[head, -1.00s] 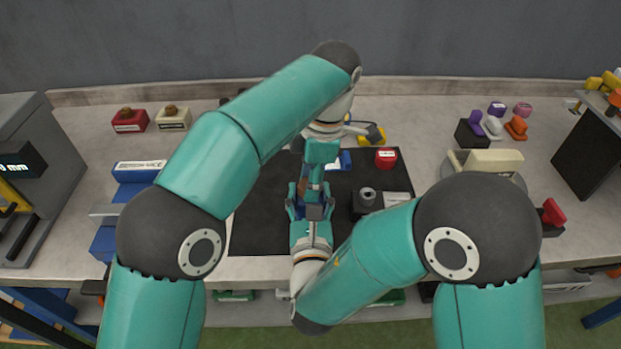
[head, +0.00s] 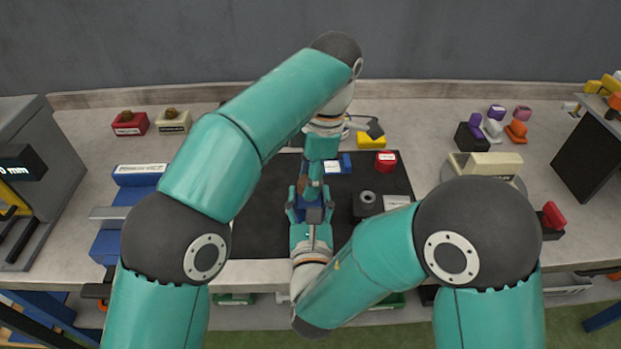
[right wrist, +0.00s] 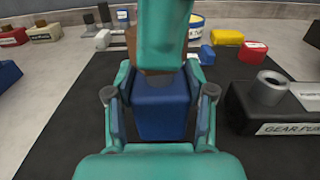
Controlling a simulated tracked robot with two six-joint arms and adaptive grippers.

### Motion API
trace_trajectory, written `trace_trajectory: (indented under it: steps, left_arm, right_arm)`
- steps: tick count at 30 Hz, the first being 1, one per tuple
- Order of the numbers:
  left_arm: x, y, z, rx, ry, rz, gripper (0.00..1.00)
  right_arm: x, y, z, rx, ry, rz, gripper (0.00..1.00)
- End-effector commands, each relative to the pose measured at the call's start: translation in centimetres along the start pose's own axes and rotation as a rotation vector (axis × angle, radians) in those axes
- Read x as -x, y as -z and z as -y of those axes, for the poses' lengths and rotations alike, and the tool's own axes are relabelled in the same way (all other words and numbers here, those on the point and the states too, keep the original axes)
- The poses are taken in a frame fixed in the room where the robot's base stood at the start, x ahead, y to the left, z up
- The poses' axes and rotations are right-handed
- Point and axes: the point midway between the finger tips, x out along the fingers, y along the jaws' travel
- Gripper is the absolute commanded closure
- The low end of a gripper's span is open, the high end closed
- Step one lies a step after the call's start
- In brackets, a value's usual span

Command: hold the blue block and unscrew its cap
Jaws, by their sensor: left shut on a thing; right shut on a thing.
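The blue block (right wrist: 162,108) stands between the fingers of my right gripper (right wrist: 160,112) in the right wrist view, over the black mat. In the head view the right gripper (head: 312,206) comes from the front and is shut on the block, which is mostly hidden there. A brown cap (right wrist: 146,62) sits on top of the block. My left gripper (head: 313,182) reaches down from above and is shut on the cap. Its teal body (right wrist: 166,35) hides much of the cap in the right wrist view. I cannot see how far the cap is turned.
A dark block with a grey ring (head: 366,200) stands right of the grippers on the black mat (head: 262,215). The mat's left side is clear. A blue machine (head: 133,205) stands at the left.

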Motion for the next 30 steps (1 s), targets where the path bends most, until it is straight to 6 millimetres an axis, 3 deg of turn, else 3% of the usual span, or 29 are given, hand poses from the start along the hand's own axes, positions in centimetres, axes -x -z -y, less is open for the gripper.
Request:
trace_trajectory:
  steps: [25,26,30]
  left_arm:
    - [1.4,0.2,0.0,0.0,-0.001,0.0,1.0]
    - [1.4,0.2,0.0,0.0,-0.001,0.0,1.0]
    - [1.4,0.2,0.0,0.0,0.0,0.0,1.0]
  right_arm:
    - [0.0,0.0,0.0,0.0,0.0,0.0,1.0]
    - [0.0,0.0,0.0,0.0,0.0,0.0,0.45]
    - [0.0,0.0,0.0,0.0,0.0,0.0,0.22]
